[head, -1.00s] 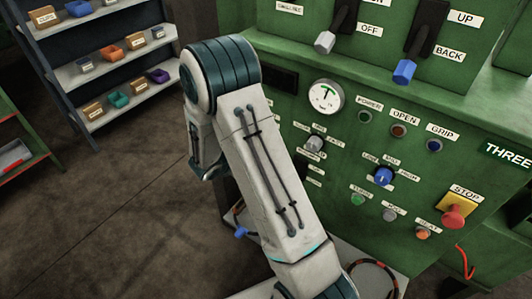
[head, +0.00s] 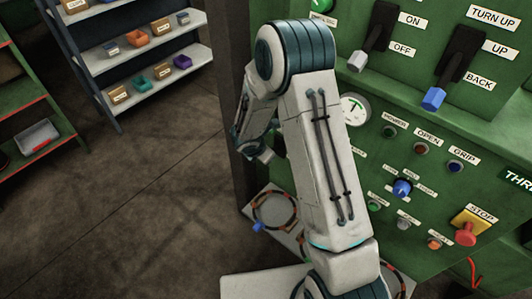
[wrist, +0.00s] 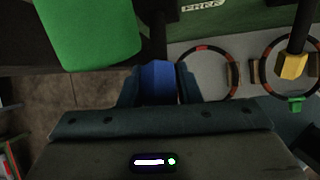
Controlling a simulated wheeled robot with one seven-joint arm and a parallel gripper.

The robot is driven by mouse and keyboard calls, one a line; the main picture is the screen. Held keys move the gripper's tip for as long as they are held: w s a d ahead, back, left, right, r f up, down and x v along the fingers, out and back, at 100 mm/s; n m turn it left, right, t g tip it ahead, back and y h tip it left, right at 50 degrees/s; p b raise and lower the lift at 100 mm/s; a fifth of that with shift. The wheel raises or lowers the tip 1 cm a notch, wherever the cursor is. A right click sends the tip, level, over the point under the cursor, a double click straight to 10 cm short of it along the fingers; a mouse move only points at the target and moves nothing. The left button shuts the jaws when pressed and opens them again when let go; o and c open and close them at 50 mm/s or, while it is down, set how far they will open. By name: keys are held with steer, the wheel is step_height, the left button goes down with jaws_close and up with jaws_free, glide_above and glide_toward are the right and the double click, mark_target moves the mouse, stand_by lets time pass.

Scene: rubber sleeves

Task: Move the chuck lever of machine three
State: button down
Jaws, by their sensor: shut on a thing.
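My gripper (wrist: 158,84) is shut on a blue faceted knob (wrist: 157,74) in the wrist view, with a finger on each side of it. A dark shaft runs up from the knob. In the head view my arm hides the held knob and most of the gripper. Machine three is the green cabinet (head: 405,255) on the right, its plate partly cut off. Its panel has a blue-tipped lever (head: 433,98) beside UP and BACK and a grey-tipped lever (head: 357,62) beside ON and OFF. The held lever's own name is not readable; a FREE label (wrist: 200,5) is nearby.
A red stop button (head: 465,234), a gauge (head: 353,109) and several small knobs sit on the panel. In the wrist view a green block (wrist: 88,30) and a yellow knob (wrist: 292,65) are close. Shelves with small bins (head: 138,39) stand left, beyond open floor.

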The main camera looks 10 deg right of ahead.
steer(key=shift+w+r, duration=0.15)
steer(key=c, duration=1.1)
jaws_free()
steer(key=shift+o, duration=0.2)
steer(key=p+v, duration=0.1)
steer(key=v, duration=1.2)
steer(key=shift+s+a+r, duration=0.15)
steer(key=shift+s+r, duration=0.1)
steer(key=shift+r, duration=0.05)
steer(key=s+d+r+m+g, duration=0.2)
steer(key=s+d+r+m, duration=0.9)
steer(key=s+r+m, duration=0.45)
steer(key=s+m+y, duration=0.3)
steer(key=s+m, duration=0.3)
steer(key=m, duration=0.3)
steer(key=shift+a+r+m+y, duration=0.3)
steer(key=shift+a+r+m, duration=0.05)
steer(key=shift+a, duration=0.05)
